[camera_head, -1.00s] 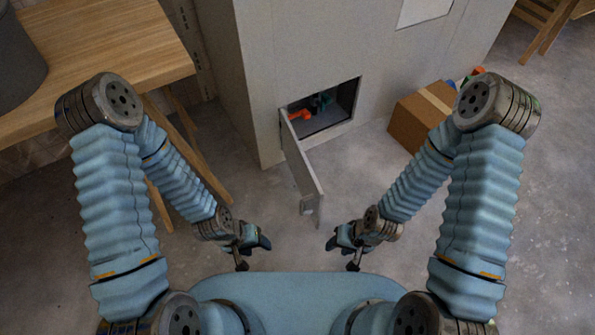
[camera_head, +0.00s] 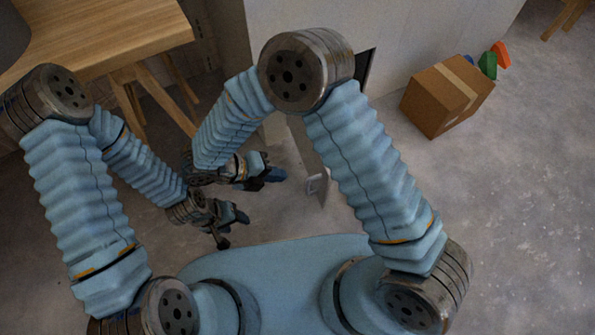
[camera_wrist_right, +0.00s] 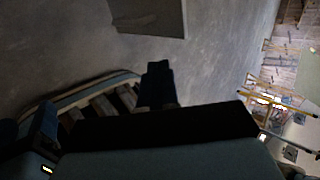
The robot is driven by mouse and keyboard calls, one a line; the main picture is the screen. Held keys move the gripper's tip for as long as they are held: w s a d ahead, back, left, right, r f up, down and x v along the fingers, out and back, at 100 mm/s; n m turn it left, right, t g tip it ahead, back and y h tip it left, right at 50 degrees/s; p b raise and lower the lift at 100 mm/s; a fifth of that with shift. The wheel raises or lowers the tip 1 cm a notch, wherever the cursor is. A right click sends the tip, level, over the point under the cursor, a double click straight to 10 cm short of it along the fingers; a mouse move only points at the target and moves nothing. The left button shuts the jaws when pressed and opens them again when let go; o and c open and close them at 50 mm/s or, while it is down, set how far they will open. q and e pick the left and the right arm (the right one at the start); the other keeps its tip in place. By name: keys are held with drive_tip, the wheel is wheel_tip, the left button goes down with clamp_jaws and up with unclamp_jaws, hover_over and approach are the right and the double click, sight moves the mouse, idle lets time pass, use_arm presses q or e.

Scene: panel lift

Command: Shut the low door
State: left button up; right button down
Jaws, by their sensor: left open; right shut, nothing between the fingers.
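The low door (camera_head: 309,160) is a grey panel standing open, swung out from the large grey cabinet (camera_head: 290,30). A small handle (camera_head: 314,184) is near its free lower end. The doorway is mostly hidden behind my right arm. My right gripper (camera_head: 278,175) is shut and empty, left of the door, its tips pointing toward it with a gap. In the right wrist view its dark fingers (camera_wrist_right: 158,85) point toward a grey panel (camera_wrist_right: 150,15), probably the door. My left gripper (camera_head: 240,217) is open and empty, below and left of the right one.
A wooden table (camera_head: 110,35) stands at the upper left, its legs close to my arms. A cardboard box (camera_head: 447,95) stands on the floor to the right, with coloured objects (camera_head: 489,62) behind it. The floor right of the door is clear.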

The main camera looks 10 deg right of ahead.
approach(326, 176)
wheel_tip(326, 176, down, 4)
drive_tip(key=d, duration=0.3)
drive_tip(key=shift+w+r+b, duration=0.1)
drive_tip(key=shift+w+b, duration=0.1)
drive_tip(key=shift+b, duration=0.15)
drive_tip(key=shift+w+d, duration=0.15)
drive_tip(key=shift+d, duration=0.45)
